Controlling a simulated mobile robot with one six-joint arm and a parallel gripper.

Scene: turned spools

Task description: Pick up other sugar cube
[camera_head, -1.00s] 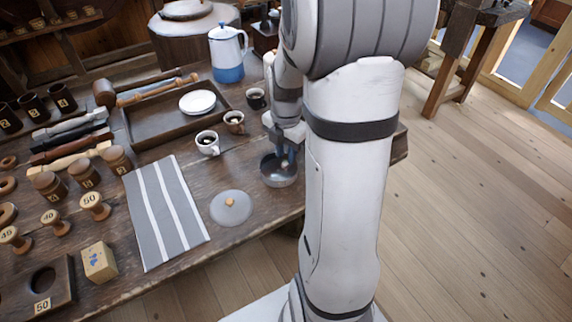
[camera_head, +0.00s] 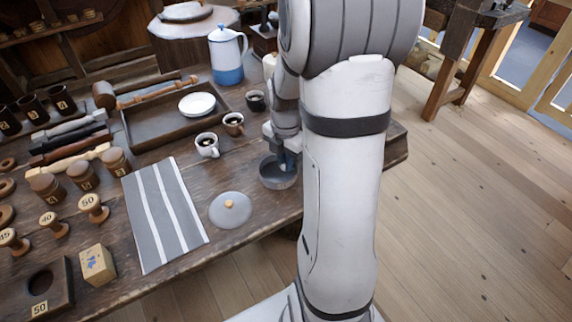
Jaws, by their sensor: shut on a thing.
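My gripper (camera_head: 287,164) reaches down into a round grey bowl (camera_head: 273,178) near the table's right front edge. Its fingertips are partly hidden by the bowl and my own arm. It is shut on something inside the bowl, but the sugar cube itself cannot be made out.
A grey lid with an orange knob (camera_head: 230,210) lies left of the bowl, beside a striped cloth (camera_head: 165,215). A wooden tray (camera_head: 150,132) holds a white plate (camera_head: 197,104). A blue and white pot (camera_head: 227,55) stands behind. Spools and tools fill the left.

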